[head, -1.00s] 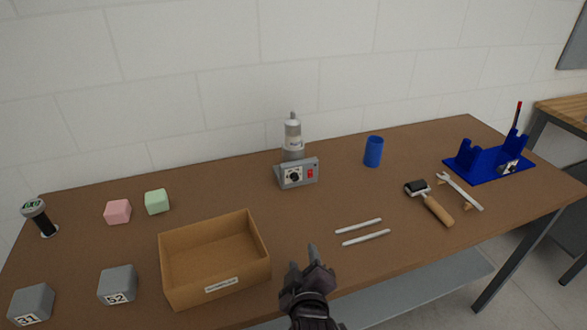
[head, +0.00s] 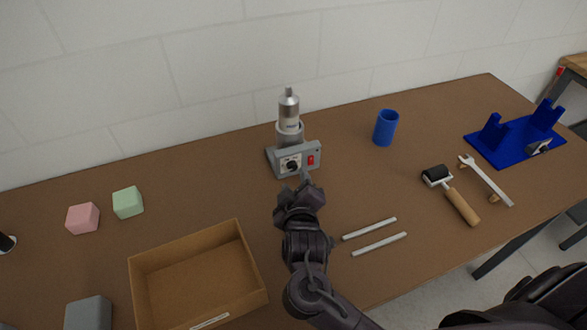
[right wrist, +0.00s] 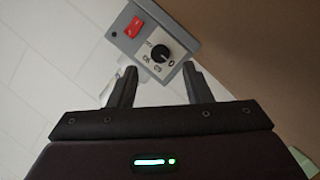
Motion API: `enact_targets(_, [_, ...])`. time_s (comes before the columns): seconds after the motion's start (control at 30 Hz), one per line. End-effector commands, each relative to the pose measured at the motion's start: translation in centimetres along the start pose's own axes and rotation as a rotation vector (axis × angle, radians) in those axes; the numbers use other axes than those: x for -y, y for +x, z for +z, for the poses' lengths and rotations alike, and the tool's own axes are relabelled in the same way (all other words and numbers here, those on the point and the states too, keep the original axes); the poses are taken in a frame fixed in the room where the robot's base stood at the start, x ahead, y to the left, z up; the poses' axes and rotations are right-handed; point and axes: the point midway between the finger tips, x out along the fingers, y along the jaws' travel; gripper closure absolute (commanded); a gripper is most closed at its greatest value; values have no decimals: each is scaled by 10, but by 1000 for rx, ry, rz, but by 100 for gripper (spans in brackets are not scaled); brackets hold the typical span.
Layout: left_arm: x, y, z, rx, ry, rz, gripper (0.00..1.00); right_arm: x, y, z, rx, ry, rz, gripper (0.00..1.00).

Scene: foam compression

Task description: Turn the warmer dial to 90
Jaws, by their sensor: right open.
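The warmer (head: 296,159) is a grey box with a silver bottle (head: 289,115) standing in it, near the back middle of the table. Its front carries a black dial (head: 292,165) on a white plate and a red switch (head: 310,160). In the right wrist view the dial (right wrist: 160,53) lies ahead, between and beyond the fingertips. My right gripper (head: 303,180) is just in front of the warmer; in the right wrist view its two fingers (right wrist: 159,76) are apart with nothing between them. Whether a fingertip touches the box, I cannot tell. My left gripper is not in view.
An open cardboard box (head: 196,280) stands left of my right arm. Two white rods (head: 374,237) lie to its right. A blue cup (head: 385,128), a roller (head: 452,194), a wrench (head: 486,181) and a blue stand (head: 516,141) are farther right. Pink (head: 82,218) and green (head: 127,202) blocks are left.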

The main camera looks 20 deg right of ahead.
Motion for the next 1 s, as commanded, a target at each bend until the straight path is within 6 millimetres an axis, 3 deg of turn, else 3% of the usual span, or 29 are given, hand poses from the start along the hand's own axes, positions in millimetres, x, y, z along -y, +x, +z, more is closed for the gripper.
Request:
enact_targets(0.1, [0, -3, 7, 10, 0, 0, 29, -2, 20, 0, 1, -1, 2, 55])
enact_targets(0.23, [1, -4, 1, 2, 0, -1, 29, -1, 34, 0, 0, 0, 1, 55])
enact_targets(0.43, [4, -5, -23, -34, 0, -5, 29, 0, 42, 0, 0, 1, -1, 55])
enact_targets(0.6, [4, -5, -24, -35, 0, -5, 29, 0, 42, 0, 0, 1, -1, 55])
enact_targets(0.93, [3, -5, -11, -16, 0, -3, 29, 0, 41, 0, 0, 1, -1, 97])
enact_targets(1.0, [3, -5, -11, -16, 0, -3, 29, 0, 41, 0, 0, 2, -1, 100])
